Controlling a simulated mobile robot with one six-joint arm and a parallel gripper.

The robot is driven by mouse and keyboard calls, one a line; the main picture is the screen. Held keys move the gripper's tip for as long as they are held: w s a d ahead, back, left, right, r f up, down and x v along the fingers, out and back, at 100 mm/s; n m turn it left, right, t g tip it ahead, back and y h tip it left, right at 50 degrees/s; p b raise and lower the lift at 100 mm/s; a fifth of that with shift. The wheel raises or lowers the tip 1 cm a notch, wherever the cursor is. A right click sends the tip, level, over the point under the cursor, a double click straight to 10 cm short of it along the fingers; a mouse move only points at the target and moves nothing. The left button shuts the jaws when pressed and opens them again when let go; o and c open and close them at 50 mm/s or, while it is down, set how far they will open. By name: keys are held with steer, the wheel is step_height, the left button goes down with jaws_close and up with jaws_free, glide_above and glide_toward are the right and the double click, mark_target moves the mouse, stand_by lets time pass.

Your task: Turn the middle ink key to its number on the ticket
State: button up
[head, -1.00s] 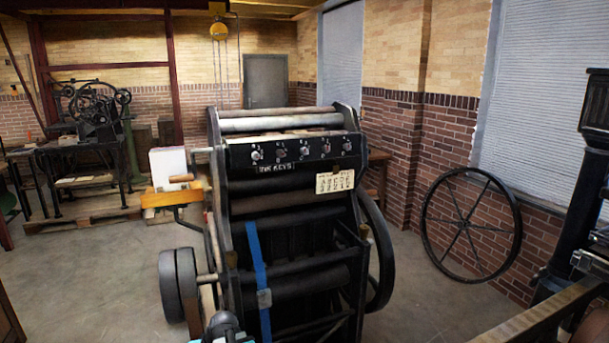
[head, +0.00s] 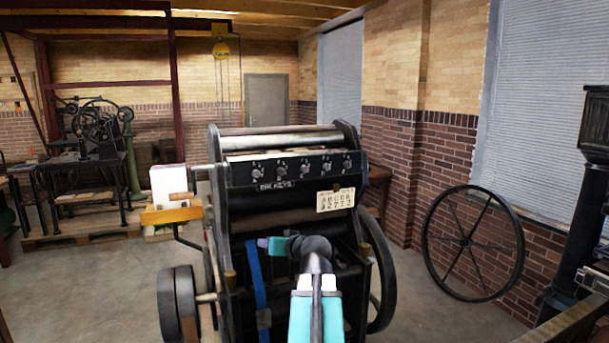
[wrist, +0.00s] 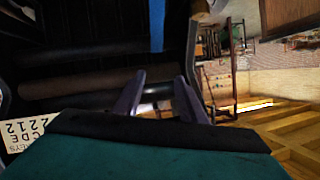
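The press has a dark panel marked "INK KEYS" (head: 275,185) with several small knobs in a row. The middle ink key (head: 305,168) is the third knob; its pointer and scale are too small to read. The pale ticket (head: 335,199) is fixed below the panel's right end. My gripper (head: 268,244) is in front of the press, below the panel and apart from the keys. The wrist view shows its two fingers (wrist: 160,77) spread with nothing between them.
A blue strap (head: 255,275) hangs down the press front, behind my gripper. A wooden side shelf (head: 171,213) and crank stand out at the press's left. A large wheel (head: 379,265) flanks its right side. The space before the key panel is clear.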

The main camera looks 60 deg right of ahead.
steer(key=s+d+r+t+h, duration=0.1)
steer(key=s+d+r, duration=0.1)
steer(key=s+r, duration=0.3)
steer(key=s+d+r+h, duration=0.2)
steer(key=d+r, duration=0.1)
steer(key=r, duration=0.3)
steer(key=m+h, duration=0.1)
steer(key=h, duration=0.1)
glide_toward(305, 169)
steer(key=v, duration=0.5)
steer(key=shift+d+f+t, duration=0.15)
steer(key=shift+f+t, duration=0.15)
steer(key=shift+f, duration=0.05)
steer(key=shift+p+x, duration=2.05)
steer(key=shift+x, duration=4.9)
steer(key=shift+s, duration=0.1)
